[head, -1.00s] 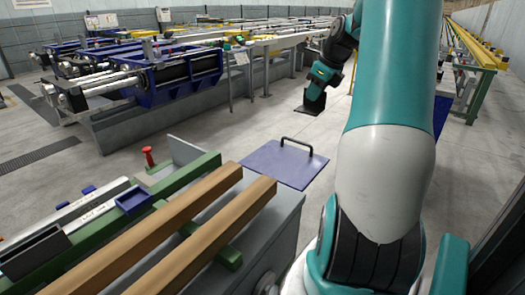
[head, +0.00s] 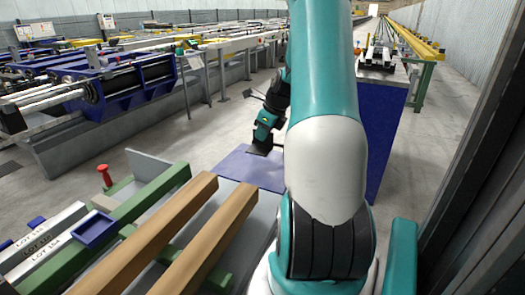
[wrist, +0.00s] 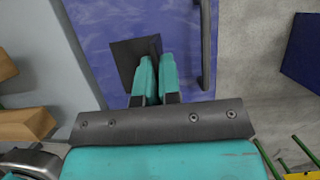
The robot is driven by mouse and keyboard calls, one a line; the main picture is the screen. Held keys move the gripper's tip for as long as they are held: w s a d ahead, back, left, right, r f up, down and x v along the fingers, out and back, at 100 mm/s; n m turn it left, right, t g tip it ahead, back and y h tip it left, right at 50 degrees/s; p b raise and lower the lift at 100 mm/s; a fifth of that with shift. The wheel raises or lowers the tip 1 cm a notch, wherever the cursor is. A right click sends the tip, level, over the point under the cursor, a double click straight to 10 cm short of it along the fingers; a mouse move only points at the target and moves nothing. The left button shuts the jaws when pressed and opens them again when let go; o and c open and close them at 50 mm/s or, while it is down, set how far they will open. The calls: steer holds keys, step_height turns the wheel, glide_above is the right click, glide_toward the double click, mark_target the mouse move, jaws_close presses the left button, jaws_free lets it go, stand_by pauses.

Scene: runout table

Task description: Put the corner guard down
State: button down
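The corner guard (head: 259,149) is a small dark angled plate. My gripper (head: 266,130) is shut on it and holds it over the blue panel (head: 238,167) on the floor. In the wrist view, the guard (wrist: 127,57) spreads left of the teal fingers (wrist: 155,80), and its upright part is between them. The blue panel (wrist: 105,18) is behind it, with a dark bar handle (wrist: 206,45) to the right of the guard. I cannot tell whether the guard touches the panel. My arm hides the panel's right part in the head view.
Wooden beams (head: 160,220) lie on green supports at the front left, beside a small blue tray (head: 93,229). A red knob (head: 104,174) stands behind them. A tall blue-sided bench (head: 386,135) stands right of my arm. Grey floor (head: 205,135) is clear behind the panel.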

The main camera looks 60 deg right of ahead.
mark_target(264, 145)
steer(key=shift+f, duration=2.6)
steer(key=c, duration=1.3)
jaws_free()
